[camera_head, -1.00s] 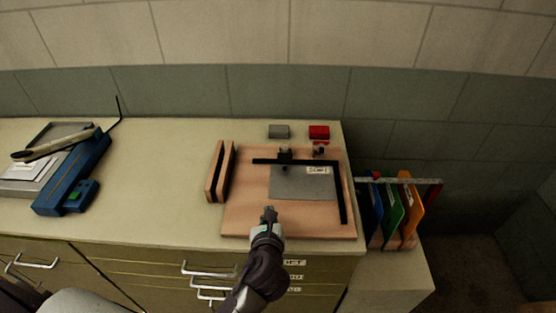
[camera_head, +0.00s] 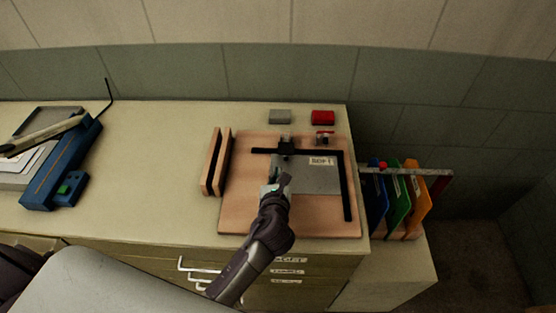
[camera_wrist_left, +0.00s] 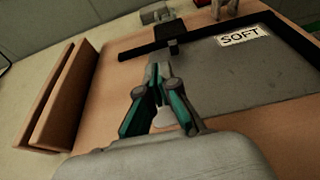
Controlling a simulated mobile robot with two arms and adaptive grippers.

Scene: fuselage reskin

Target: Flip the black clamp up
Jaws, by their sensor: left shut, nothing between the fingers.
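The black clamp (camera_head: 286,147) sits at the back edge of the grey plate (camera_head: 318,179), at the black L-shaped frame's (camera_head: 347,190) back bar. In the left wrist view the clamp (camera_wrist_left: 174,47) shows just beyond my fingertips, its dark block over the plate's edge. My left gripper (camera_head: 283,181) is shut and empty, over the plate's left part and in front of the clamp. In the left wrist view its fingers (camera_wrist_left: 158,80) point toward the clamp, apparently a little short of it. The plate bears a "SOFT" label (camera_wrist_left: 240,36). My right gripper is not in view.
A wooden board (camera_head: 240,215) carries the plate and frame. A slotted wooden block (camera_head: 215,162) stands left of it. Grey (camera_head: 280,117) and red (camera_head: 322,117) blocks lie behind. A blue device (camera_head: 62,170) is far left; a rack of coloured folders (camera_head: 400,195) stands right.

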